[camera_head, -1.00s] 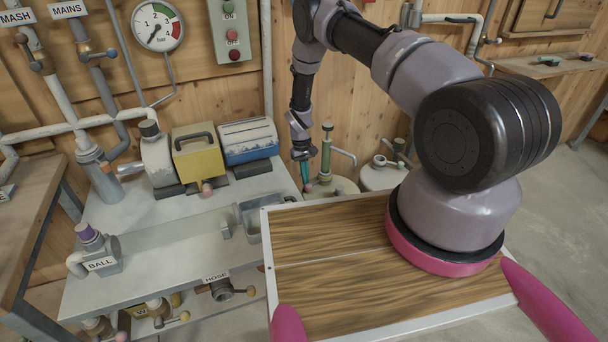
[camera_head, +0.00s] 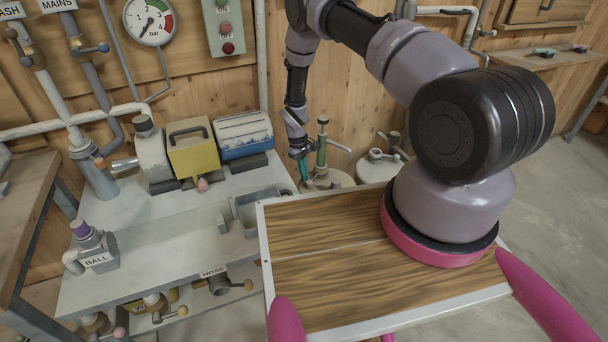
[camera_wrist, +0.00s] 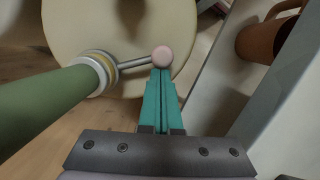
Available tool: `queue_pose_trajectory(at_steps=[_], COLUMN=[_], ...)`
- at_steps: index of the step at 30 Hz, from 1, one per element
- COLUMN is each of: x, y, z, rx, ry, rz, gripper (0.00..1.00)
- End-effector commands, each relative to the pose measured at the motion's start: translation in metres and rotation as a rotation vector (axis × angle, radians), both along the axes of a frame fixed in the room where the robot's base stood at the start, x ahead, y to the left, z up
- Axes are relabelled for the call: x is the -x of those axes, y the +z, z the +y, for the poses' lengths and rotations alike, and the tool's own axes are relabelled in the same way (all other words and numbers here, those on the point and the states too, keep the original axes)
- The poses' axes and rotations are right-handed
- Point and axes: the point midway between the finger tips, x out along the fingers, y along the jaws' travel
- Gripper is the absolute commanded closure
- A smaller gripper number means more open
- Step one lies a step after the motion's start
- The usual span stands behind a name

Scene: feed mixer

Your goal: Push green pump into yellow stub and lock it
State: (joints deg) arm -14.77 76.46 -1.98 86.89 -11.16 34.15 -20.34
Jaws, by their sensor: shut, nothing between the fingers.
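The green pump (camera_head: 322,152) stands upright behind my wooden deck, at the cream drum; its green barrel (camera_wrist: 40,105) fills the left of the wrist view. A pale collar with a yellowish band (camera_wrist: 97,70) is at the barrel's end; I cannot tell whether this band is the yellow stub. A thin metal lever with a pink ball (camera_wrist: 162,56) sticks out from the collar. My gripper (camera_head: 304,178) has teal fingers, shut and empty, left of the pump. In the wrist view the fingertips (camera_wrist: 160,72) are right at the ball; whether they touch is unclear.
A grey bench with a trough (camera_head: 150,250) lies left. A yellow box (camera_head: 193,155) and a blue box (camera_head: 243,135) stand at its back. Another cream container (camera_head: 378,168) stands right of the pump. An orange-brown cylinder (camera_wrist: 265,42) is at upper right in the wrist view.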

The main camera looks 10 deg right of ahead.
Motion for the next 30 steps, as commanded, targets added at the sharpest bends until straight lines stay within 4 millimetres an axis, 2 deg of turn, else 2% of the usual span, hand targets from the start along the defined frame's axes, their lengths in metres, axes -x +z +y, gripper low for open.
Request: queue_pose_trajectory(at_steps=[4, 7, 16, 21, 25, 30], x=[-0.001, -0.003, -0.016, -0.020, -0.022, -0.022], y=[0.003, 0.012, 0.070, 0.094, 0.103, 0.105], z=[0.000, 0.001, 0.008, 0.011, 0.011, 0.012], rx=[0.000, 0.000, 0.000, -0.001, 0.000, 0.000], ry=[-0.001, -0.001, -0.001, 0.000, 0.000, 0.001], rz=[0.000, 0.000, -0.003, -0.002, -0.001, 0.001], gripper=[1.00, 1.00, 1.00, 1.00, 1.00, 1.00])
